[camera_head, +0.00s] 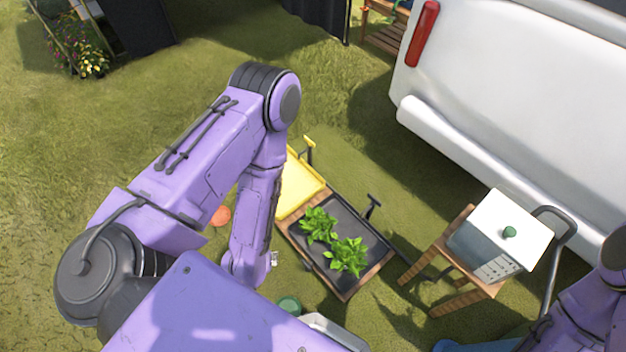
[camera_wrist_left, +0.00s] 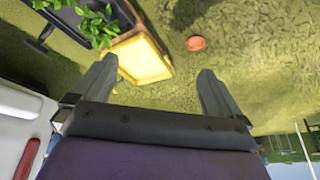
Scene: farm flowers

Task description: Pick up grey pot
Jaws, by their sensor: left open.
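I cannot make out a clear grey pot in either view. Two leafy green plants (camera_head: 333,240) stand in a dark tray with a wooden edge (camera_head: 345,295); leaves also show at the top left of the left wrist view (camera_wrist_left: 97,24). What the plants stand in is hidden by leaves. My left gripper (camera_wrist_left: 158,68) is open and empty, its two fingers apart above the grass. In the head view my left arm hides most of it, left of the dark tray. My right arm shows at the lower right, but its gripper is out of view.
A yellow tray (camera_head: 298,186) adjoins the dark one and shows in the left wrist view (camera_wrist_left: 143,61). An orange round object (camera_head: 221,216) lies on grass.

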